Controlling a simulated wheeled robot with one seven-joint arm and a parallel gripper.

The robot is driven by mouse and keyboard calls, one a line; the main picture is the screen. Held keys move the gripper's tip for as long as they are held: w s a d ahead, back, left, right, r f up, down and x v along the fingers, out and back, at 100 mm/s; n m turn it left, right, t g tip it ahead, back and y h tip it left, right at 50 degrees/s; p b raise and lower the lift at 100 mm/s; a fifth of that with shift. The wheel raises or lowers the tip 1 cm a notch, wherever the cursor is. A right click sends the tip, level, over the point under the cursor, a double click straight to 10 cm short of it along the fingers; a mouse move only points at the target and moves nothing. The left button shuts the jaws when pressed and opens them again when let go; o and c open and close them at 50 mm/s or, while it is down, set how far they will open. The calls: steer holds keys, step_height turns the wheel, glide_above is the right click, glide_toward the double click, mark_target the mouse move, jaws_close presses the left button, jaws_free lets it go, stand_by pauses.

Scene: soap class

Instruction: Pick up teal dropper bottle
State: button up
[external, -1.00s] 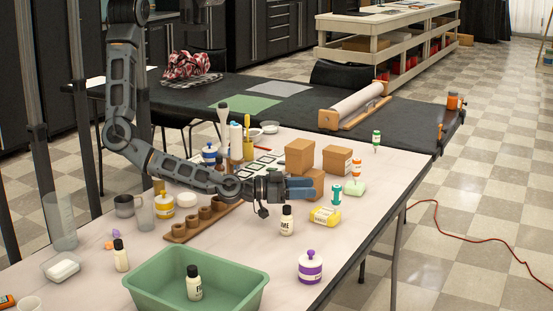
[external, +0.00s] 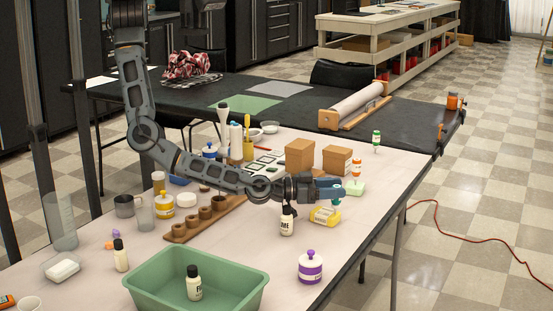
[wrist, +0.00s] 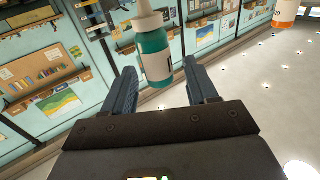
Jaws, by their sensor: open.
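The teal dropper bottle (wrist: 155,58), with a white label and pale tip, stands between my gripper's two blue fingers in the wrist view, toward their tips. Clear gaps show on both sides, wider on the right. In the external view the bottle (external: 337,204) is mostly hidden behind my gripper (external: 338,188), with only its lower part showing. My gripper (wrist: 162,70) is open and does not appear to touch the bottle.
A yellow labelled block (external: 325,216) and a cream bottle (external: 286,222) are near my gripper. Cardboard boxes (external: 300,155) stand behind. The table's right edge is close.

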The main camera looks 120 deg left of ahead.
steer(key=shift+w+a, duration=0.3)
steer(key=shift+w, duration=0.15)
jaws_close()
stand_by(0.3)
steer(key=shift+r, duration=0.1)
steer(key=shift+r, duration=0.5)
step_height(320, 180, up, 3)
steer(key=shift+d+f+p, duration=0.1)
steer(key=shift+p, duration=0.35)
steer(key=s+d+r+b, duration=0.2)
steer(key=s+d+r, duration=0.3)
steer(key=d, duration=0.5)
steer(key=shift+d+r+b, duration=0.25)
steer(key=shift+r+b, duration=0.15)
steer(key=shift+r, duration=0.45)
